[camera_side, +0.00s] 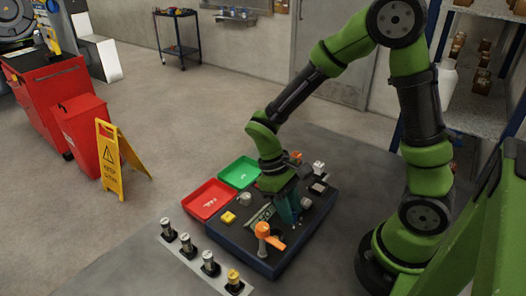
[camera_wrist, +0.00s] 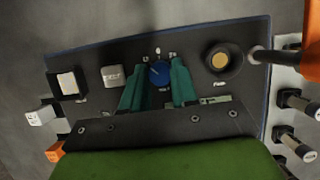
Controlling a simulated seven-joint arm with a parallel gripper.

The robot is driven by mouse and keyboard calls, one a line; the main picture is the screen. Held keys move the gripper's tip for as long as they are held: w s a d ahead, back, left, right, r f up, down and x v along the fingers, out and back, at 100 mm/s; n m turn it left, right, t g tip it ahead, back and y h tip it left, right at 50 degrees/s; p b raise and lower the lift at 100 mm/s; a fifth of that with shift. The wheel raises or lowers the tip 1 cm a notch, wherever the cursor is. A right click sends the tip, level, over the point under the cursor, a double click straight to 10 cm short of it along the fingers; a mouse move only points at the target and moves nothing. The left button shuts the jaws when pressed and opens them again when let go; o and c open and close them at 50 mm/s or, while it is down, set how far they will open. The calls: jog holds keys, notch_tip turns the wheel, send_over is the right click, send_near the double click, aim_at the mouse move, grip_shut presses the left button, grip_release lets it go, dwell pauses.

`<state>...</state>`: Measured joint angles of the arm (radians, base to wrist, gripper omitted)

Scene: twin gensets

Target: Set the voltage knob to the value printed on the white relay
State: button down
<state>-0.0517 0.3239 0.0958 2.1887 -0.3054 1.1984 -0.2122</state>
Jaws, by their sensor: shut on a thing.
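A blue knob (camera_wrist: 159,71) sits on the dark panel (camera_wrist: 200,48) in the wrist view, with small printed marks around its far side that are too blurred to read. My gripper (camera_wrist: 159,88) has its teal fingers on either side of the knob and is shut on it. In the side view my gripper (camera_side: 286,209) reaches down onto the panel and hides the knob. A white block (camera_side: 318,167), probably the white relay, stands at the panel's far side; it seems to show in the wrist view (camera_wrist: 40,116) at the left. Its print is not legible.
An orange lever (camera_side: 265,232) stands at the panel's near end. A dark round fitting with a tan centre (camera_wrist: 220,60) lies right of the knob. A red tray (camera_side: 207,200) and a green tray (camera_side: 239,172) lie beside the panel. Several posts stand on a white strip (camera_side: 205,276).

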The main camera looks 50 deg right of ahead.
jog(key=c, duration=0.9)
grip_release()
jog(key=shift+r, duration=0.1)
jog(key=v, duration=1.6)
jog(key=shift+r, duration=0.4)
jog(key=shift+w, duration=0.1)
